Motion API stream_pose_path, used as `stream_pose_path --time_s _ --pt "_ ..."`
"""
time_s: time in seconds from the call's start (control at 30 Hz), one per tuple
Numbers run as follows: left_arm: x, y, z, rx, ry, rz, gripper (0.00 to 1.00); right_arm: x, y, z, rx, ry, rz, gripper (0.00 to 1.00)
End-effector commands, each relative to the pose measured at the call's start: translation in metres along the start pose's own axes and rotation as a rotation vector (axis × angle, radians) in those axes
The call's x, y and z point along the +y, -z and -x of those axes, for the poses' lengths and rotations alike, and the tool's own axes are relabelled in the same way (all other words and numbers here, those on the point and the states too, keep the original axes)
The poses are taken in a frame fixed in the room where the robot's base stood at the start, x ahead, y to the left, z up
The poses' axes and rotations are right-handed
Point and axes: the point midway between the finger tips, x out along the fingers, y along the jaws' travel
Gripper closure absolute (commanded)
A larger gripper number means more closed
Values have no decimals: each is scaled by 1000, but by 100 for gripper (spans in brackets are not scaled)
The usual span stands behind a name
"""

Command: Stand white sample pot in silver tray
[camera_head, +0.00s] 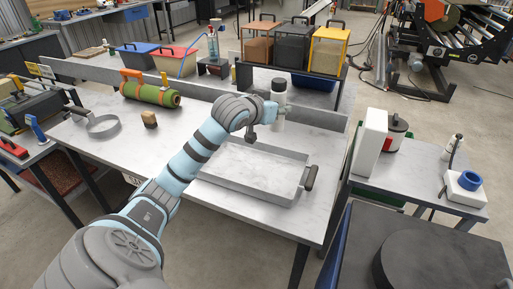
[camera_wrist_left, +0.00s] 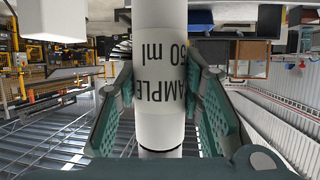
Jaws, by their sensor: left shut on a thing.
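The white sample pot (camera_head: 278,125) is upright between the fingers of my left gripper (camera_head: 271,109) in the head view. In the left wrist view the pot (camera_wrist_left: 160,60) fills the middle, its dark lettering upside down. The green pads of my left gripper (camera_wrist_left: 162,112) are shut on its two sides. The silver tray (camera_head: 235,190), shallow and empty where visible, lies on the table. The pot appears just beyond the tray's back rim in the picture; its height above the table is hard to tell. My left forearm hides the tray's left part. My right gripper is not in view.
A dark handle (camera_head: 310,178) sticks out from the tray's right side. A rack with several boxes (camera_head: 291,50) stands behind the pot.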

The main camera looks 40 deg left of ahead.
Motion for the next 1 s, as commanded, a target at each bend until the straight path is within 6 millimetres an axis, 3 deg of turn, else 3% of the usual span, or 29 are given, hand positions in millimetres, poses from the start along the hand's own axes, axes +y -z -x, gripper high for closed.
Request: stream_pose_path --time_s 0.3,0.4,0.73,1.0 --pt "0 -104 -42 -7 5 1 96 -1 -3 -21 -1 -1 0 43" --pt "0 -128 -52 -4 4 0 96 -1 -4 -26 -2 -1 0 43" --pt "0 -179 -73 -2 3 -2 96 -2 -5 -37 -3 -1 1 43" --pt "0 -180 -74 -1 3 -4 96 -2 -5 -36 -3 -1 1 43"
